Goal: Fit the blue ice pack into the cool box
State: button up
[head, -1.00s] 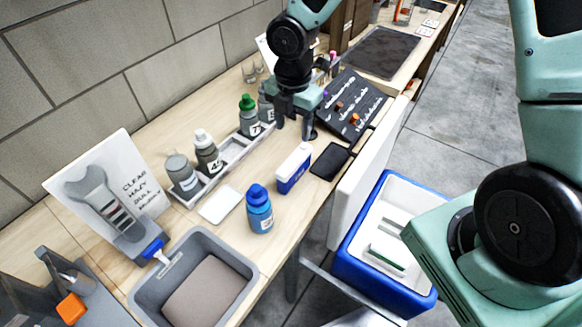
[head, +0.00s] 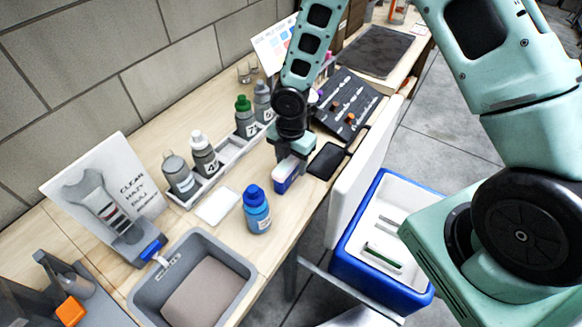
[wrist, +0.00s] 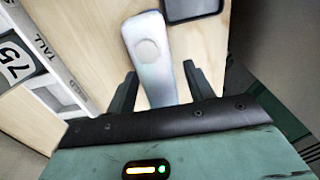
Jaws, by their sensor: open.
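The blue ice pack (head: 285,180), an upright block with blue sides and a pale top, stands on the bench near its front edge. My gripper (head: 291,158) is right over it, pointing down and hiding part of its top. In the wrist view the pack's pale top (wrist: 149,45) with a round cap lies ahead of and between the spread fingers (wrist: 160,78). The gripper is open; I cannot tell whether the fingers touch the pack. The cool box (head: 372,283), blue outside and white inside, stands below the bench to the right. A white-and-green item (head: 383,256) lies inside it.
A white upright panel (head: 358,185) stands between bench and cool box. A blue bottle (head: 257,212), a white plate (head: 217,206), a dark phone-like slab (head: 327,161) and a rack of grey bottles (head: 204,155) surround the pack. A grey tub (head: 246,268) sits front left.

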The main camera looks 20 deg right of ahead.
grip_shut()
